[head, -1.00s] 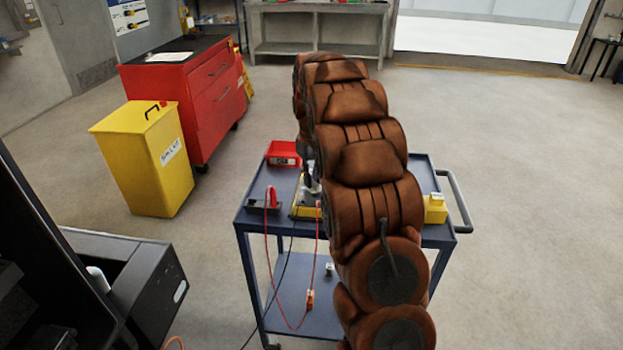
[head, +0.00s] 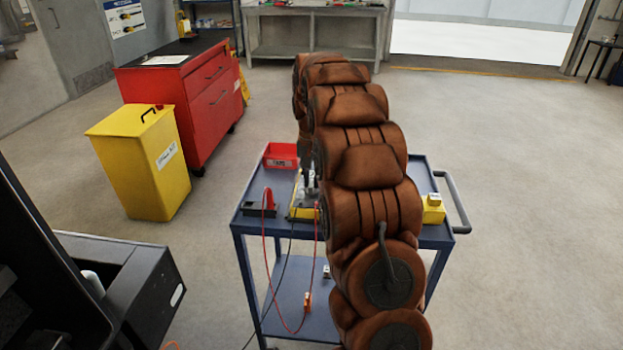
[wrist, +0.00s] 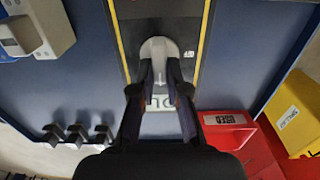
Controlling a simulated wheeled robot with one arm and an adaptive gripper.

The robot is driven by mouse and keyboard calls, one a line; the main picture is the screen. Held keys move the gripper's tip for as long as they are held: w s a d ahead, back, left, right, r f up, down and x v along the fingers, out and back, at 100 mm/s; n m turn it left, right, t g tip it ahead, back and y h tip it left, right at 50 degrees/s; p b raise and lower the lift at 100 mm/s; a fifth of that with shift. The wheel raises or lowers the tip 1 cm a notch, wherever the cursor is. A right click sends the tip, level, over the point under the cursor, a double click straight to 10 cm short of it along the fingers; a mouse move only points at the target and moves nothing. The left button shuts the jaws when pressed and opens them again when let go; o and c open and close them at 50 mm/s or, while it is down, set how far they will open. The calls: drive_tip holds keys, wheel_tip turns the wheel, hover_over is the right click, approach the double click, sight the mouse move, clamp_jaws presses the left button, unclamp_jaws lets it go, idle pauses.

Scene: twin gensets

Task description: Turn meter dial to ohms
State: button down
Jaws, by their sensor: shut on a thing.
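The meter (wrist: 190,22) is a dark-faced instrument with yellow edges lying on the blue cart. In the wrist view its grey dial (wrist: 158,50) sits between the fingertips of my gripper (wrist: 159,72), which is shut on it. The dial's pointer marking and setting are too small or hidden to read. In the head view only a yellow part of the meter (head: 304,213) shows beside my arm. My gripper is mostly hidden there behind the arm.
The blue cart (head: 262,187) carries a red bin (head: 281,155), a probe holder (head: 260,209) with a red lead, and a yellow box (head: 433,210). A yellow spill bin (head: 147,170) and red cabinet (head: 205,100) stand left. Open floor lies to the right.

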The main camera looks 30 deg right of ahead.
sight(312, 181)
idle(0.5)
drive_tip(key=c, duration=1.2)
unclamp_jaws()
drive_tip(key=shift+o, duration=0.2)
wheel_tip(312, 181, up, 12)
